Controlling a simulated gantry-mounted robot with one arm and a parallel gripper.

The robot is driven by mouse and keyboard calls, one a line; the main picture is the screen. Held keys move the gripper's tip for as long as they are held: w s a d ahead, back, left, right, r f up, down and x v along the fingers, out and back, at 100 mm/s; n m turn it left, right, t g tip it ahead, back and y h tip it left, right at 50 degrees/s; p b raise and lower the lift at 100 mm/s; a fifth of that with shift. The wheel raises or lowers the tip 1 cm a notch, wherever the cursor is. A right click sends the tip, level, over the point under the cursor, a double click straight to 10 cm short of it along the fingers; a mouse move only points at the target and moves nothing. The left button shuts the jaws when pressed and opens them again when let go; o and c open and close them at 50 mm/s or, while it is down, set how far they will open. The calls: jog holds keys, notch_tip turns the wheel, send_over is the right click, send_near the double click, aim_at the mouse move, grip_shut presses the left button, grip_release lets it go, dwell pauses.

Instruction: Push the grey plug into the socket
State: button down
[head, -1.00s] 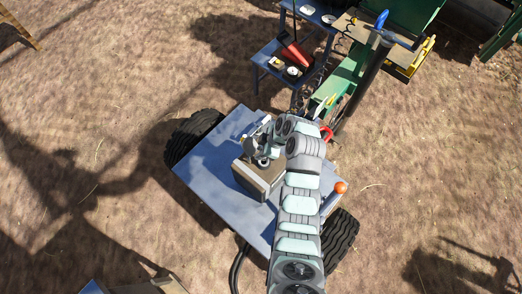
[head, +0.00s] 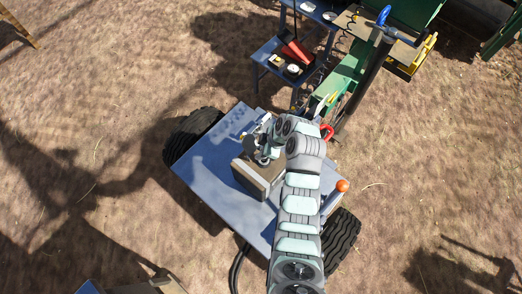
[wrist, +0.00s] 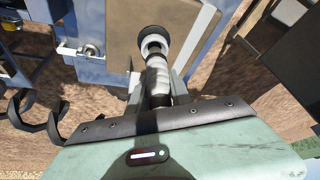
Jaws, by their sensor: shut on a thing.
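My gripper (head: 264,152) is low over a brown-topped box (head: 256,182) on the blue cart in the head view, partly hidden by my arm. In the wrist view my gripper (wrist: 157,98) is shut on a light grey cylindrical piece, which I take for the grey plug (wrist: 157,78). Its far end meets or overlaps a dark round ring (wrist: 155,42) with a pale inside. I cannot tell whether this ring is the socket or part of the plug, nor how deep any contact is.
The blue cart (head: 205,168) has black wheels and an orange knob (head: 342,186). Behind it are a green conveyor (head: 345,78) and a small blue table (head: 268,52) with tools. In the wrist view, dark hooks (wrist: 22,103) are left and a brown panel (wrist: 118,30) is ahead.

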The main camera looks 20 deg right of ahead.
aim_at(261, 148)
jog(key=shift+f+b, duration=1.4)
jog(key=shift+b, duration=0.2)
dwell(0.7)
jog(key=c, duration=1.1)
grip_release()
jog(key=shift+o, duration=0.4)
jog(key=o, duration=0.3)
jog(key=shift+o, duration=0.2)
jog(key=shift+r, duration=0.5)
jog(key=shift+r+p, duration=1.1)
jog(key=shift+r, duration=1.9)
